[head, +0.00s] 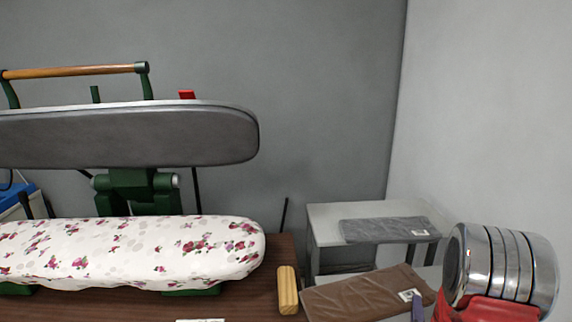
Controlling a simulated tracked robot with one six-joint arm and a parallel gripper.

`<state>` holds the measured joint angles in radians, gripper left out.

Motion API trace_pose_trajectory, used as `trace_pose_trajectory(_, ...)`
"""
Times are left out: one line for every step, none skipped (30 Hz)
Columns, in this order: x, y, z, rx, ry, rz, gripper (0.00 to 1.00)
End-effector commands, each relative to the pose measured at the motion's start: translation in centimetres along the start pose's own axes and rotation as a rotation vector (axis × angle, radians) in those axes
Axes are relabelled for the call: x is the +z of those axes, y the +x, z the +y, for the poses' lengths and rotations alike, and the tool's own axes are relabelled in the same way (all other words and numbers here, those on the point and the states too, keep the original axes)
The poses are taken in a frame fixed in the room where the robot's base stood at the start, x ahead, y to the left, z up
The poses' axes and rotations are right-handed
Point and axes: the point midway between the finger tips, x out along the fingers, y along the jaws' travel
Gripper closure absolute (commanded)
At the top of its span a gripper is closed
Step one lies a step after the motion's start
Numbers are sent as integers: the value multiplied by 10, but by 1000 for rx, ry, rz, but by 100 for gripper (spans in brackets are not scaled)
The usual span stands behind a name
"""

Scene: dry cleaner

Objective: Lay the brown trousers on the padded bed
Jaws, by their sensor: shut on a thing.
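The brown trousers (362,294) are folded into a flat bundle with a small white tag, at the bottom right of the head view. My gripper (418,306) shows only in part at the bottom edge, at the right end of the trousers, and is shut on them. My arm hides part of the area to their right. The padded bed (130,252) has a white cover with pink flowers and is bare on top. It lies left of the trousers, with a gap between. The grey upper plate (130,137) of the press is raised above the bed.
A wooden block (288,290) stands on the brown table (250,302) between bed and trousers. A folded grey garment (385,229) lies on a grey stand (322,212) behind the trousers. Walls close off the back and right.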

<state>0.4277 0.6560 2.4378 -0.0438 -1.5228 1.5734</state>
Motion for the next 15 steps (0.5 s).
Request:
trace_pose_trajectory(17, -1, -10, -7, 1, -25, 100)
trace_pose_trajectory(26, -1, -14, -7, 1, -39, 100)
trace_pose_trajectory(37, -2, -20, -7, 1, -55, 100)
trace_pose_trajectory(45, -3, -25, -7, 1, -68, 100)
trace_pose_trajectory(54, -4, -29, -7, 1, -80, 100)
trace_pose_trajectory(65, -6, -34, -6, 1, -96, 100)
trace_pose_trajectory(73, -8, -39, -7, 1, -110, 100)
trace_pose_trajectory(81, -9, -43, -7, 1, -122, 100)
trace_pose_trajectory(92, -11, -50, -7, 1, -140, 100)
trace_pose_trajectory(100, -13, -54, -8, 1, -153, 100)
trace_pose_trajectory(109, -15, -58, -7, 1, -166, 100)
trace_pose_trajectory(119, -18, -64, -7, 1, -183, 100)
trace_pose_trajectory(127, -20, -68, -7, 1, -196, 100)
trace_pose_trajectory(134, -22, -72, -6, 1, -209, 100)
trace_pose_trajectory(144, -24, -78, -8, 1, -226, 100)
